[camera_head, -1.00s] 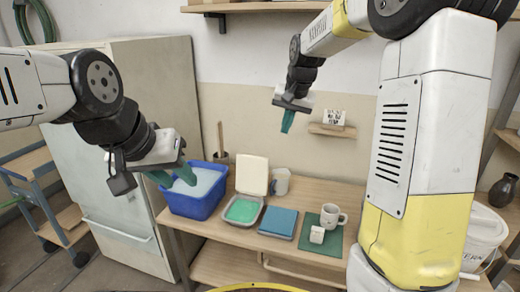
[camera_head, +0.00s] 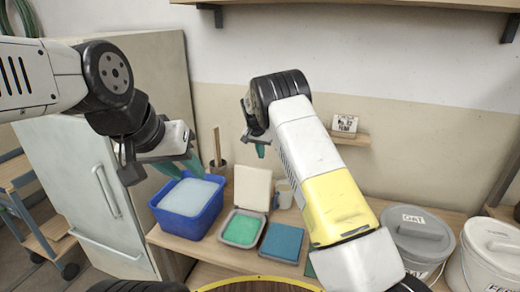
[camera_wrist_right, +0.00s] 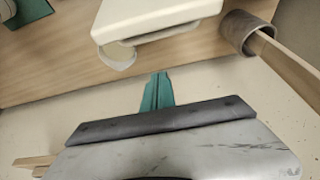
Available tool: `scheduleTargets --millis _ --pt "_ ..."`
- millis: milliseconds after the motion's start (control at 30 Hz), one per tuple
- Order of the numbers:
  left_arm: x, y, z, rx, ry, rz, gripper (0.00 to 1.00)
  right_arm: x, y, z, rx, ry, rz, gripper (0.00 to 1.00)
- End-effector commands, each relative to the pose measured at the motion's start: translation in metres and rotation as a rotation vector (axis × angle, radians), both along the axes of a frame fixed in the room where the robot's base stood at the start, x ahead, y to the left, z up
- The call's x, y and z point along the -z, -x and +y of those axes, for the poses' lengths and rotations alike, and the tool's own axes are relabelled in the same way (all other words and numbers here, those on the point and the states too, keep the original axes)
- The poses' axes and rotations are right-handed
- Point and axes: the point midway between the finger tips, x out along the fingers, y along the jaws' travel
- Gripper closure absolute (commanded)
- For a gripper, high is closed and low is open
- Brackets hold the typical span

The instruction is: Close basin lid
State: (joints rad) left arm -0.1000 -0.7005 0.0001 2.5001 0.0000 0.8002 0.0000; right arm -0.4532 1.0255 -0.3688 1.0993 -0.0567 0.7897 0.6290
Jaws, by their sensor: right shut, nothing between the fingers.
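The shallow grey basin (camera_head: 222,238) holds green glaze (camera_head: 241,229) and stands on the table. Its cream lid (camera_head: 253,188) stands open, upright along the basin's back edge. My right gripper (camera_head: 261,151) is shut and empty, above and behind the lid in the head view. In the right wrist view its teal fingertips (camera_wrist_right: 161,76) are together, apart from the lid (camera_wrist_right: 150,14). My left gripper (camera_head: 183,166) has its teal fingers spread and empty, above the back of the blue tub; the tub hides none of its upper part.
The blue tub (camera_head: 190,227) with pale liquid stands left of the basin, a blue tile (camera_head: 282,242) right of it. A mug (camera_head: 284,194) is beside the lid and a brush pot (camera_head: 216,168) behind it. Lidded buckets (camera_head: 420,236) stand at the right.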

Motion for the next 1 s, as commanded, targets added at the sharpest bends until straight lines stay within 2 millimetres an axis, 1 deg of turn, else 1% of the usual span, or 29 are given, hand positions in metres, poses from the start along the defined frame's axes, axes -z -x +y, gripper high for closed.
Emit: scheduleTargets --millis 33,100,333,400,600,800,1000 --pt "0.000 0.000 0.000 0.000 0.000 0.000 0.64 0.013 -0.003 -0.002 0.001 0.001 0.002 1.00" --pt "0.000 0.000 0.000 0.000 0.000 0.000 0.64 0.026 -0.008 -0.004 0.000 0.000 0.002 1.00" --pt "0.000 0.000 0.000 0.000 0.000 0.000 0.64 0.064 -0.021 -0.008 -0.001 0.000 0.002 1.00" --pt "0.000 0.000 0.000 0.000 0.000 0.001 0.64 0.058 -0.011 -0.002 -0.003 -0.001 0.001 1.00" --pt "0.000 0.000 0.000 0.000 0.000 0.000 0.64 0.060 0.009 0.003 -0.002 -0.001 0.002 1.00" --pt "0.000 0.000 0.000 0.000 0.000 0.000 0.64 0.060 0.017 0.006 -0.001 -0.001 0.001 1.00" --pt "0.000 0.000 0.000 0.000 0.000 0.000 0.64 0.060 0.018 0.006 0.000 -0.001 0.001 1.00"
